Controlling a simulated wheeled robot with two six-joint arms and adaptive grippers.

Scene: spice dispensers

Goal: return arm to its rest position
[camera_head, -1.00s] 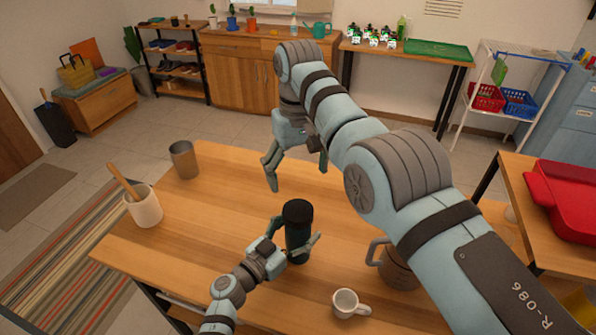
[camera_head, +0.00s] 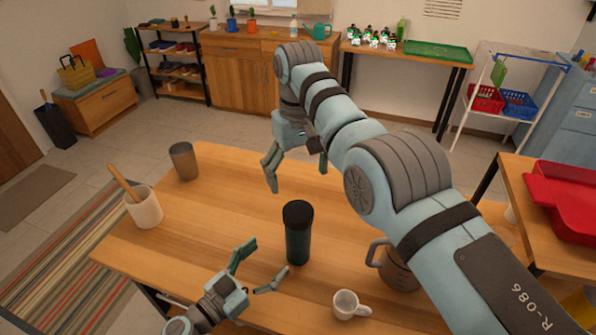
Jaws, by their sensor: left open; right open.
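My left gripper (camera_head: 256,268) is open and empty over the front of the wooden table (camera_head: 220,215). It is apart from a dark green cylinder with a black top (camera_head: 298,235), which stands upright on the table up and to the right of it. My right gripper (camera_head: 297,178) is open above the table's far part, with its arm crossing the view from the lower right. Nothing shows between its fingers.
A cream crock (camera_head: 145,208) with a wooden handle and a grey-brown cup (camera_head: 184,161) stand at the table's left. A white cup (camera_head: 346,304) stands at the front. A brown jug (camera_head: 398,272) is partly hidden by my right arm. A red tray (camera_head: 565,205) lies on another table.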

